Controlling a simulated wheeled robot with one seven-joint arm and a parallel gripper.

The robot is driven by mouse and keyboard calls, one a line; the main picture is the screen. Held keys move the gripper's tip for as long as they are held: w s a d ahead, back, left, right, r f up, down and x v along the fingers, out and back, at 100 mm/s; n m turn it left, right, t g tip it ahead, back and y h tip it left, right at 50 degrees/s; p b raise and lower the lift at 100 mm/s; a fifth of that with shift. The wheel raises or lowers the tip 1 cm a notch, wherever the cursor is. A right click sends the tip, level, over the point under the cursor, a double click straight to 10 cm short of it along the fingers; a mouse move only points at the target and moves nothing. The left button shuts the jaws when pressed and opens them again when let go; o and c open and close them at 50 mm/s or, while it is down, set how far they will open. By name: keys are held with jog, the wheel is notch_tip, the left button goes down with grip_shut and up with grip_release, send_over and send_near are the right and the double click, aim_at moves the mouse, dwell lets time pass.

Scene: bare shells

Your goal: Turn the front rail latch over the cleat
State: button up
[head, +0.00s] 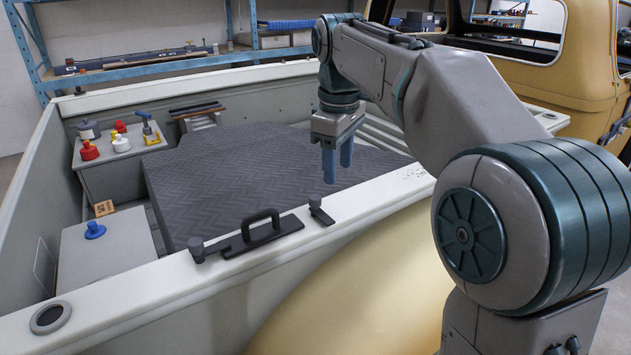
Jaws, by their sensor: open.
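On the near pale rail (130,290) of the truck bed sits a dark bar handle (262,232) on a flat plate. At its left end is a dark knobbed piece (197,249) whose short arm runs along the rail to the plate. Right of the handle, apart from it, is another small dark knobbed piece (318,211) lying across the rail. I cannot tell for sure which is the latch and which the cleat. My gripper (337,163) points down with two blue fingers apart and empty. It appears above and slightly right of the right knobbed piece, touching nothing.
A dark quilted pad (250,170) covers much of the bed. A grey box (105,250) with a blue knob stands at left. Behind it a bench (100,152) carries red, white and yellow fittings. My arm reaches in from the right over the rail.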

aim_at(315, 197)
jog(key=w+a+r+n+p, duration=0.1)
jog(key=w+a+r+n, duration=0.3)
jog(key=shift+g, duration=0.4)
notch_tip(315, 197, down, 13)
jog(key=shift+w+f+b, duration=0.1)
jog(key=shift+f+b, duration=0.05)
jog(key=shift+b, duration=0.6)
jog(key=c, duration=1)
